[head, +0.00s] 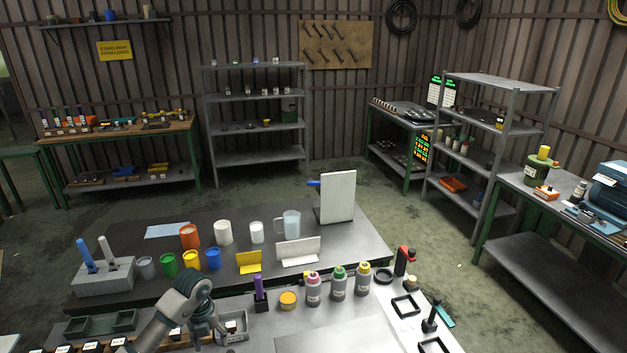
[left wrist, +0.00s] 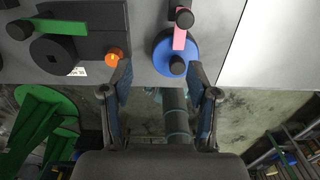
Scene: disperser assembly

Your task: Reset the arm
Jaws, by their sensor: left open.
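My left arm (head: 180,308) comes in at the lower left of the head view, bent over the front of the near table. Its gripper (head: 208,326) hangs low beside a small grey box (head: 233,326), partly hidden by the arm. In the left wrist view the two fingers of my left gripper (left wrist: 160,80) are spread apart with nothing between them. Past the fingertips lie a blue disc (left wrist: 176,62) with a pink bar (left wrist: 180,32), and a dark block (left wrist: 88,40) with a green bar (left wrist: 60,27) and an orange knob (left wrist: 113,54). My right gripper is not in view.
The near table holds several bottles (head: 339,284), a yellow jar (head: 288,300) and a purple-topped tool (head: 259,290). Cups (head: 190,236), a jug (head: 291,224) and a white panel (head: 338,197) stand behind on the dark table (head: 364,247). A grey plate area (head: 325,338) at front is bare.

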